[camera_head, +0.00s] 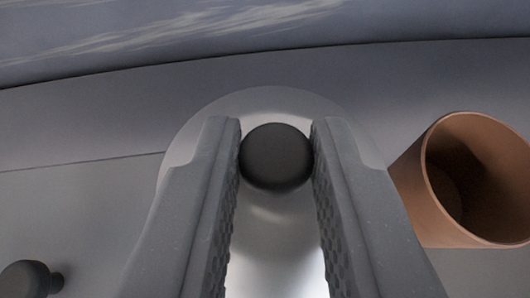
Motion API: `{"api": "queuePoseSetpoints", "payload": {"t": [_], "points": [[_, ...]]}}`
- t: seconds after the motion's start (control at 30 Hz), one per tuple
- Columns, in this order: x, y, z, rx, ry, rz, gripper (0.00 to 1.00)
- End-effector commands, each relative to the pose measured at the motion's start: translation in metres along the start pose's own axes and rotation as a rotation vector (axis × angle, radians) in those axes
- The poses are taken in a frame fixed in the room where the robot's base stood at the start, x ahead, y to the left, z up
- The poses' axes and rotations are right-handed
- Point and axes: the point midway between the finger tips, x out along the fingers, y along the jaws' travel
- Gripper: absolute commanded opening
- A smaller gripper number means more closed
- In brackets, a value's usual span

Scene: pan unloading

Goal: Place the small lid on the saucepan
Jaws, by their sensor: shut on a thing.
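The small lid (275,225) is a shiny silver disc with a round black knob (277,158). My gripper (276,135) is shut on the knob, one ridged finger on each side of it. The fingers cover much of the lid's left and right sides, and its far rim shows beyond the fingertips. I cannot make out a saucepan for certain in this view.
A brown, open, round container (432,195) stands just right of my right finger, its mouth showing a dark inside. A black knob-like part (27,280) shows at the lower left corner. The grey surface (80,215) left of the lid is mostly clear.

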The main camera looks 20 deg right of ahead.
Motion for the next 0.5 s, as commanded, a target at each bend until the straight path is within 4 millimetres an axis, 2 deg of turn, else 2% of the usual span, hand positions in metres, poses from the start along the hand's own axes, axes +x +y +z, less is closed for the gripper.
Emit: {"api": "queuePoseSetpoints", "payload": {"t": [0.1,0.23,0.5], "points": [[0.007,-0.001,0.016,0.003,-0.003,-0.002,0.0],[0.013,-0.001,0.027,0.003,-0.003,-0.003,0.0],[0.016,0.0,0.031,0.001,-0.001,-0.001,0.0]]}}
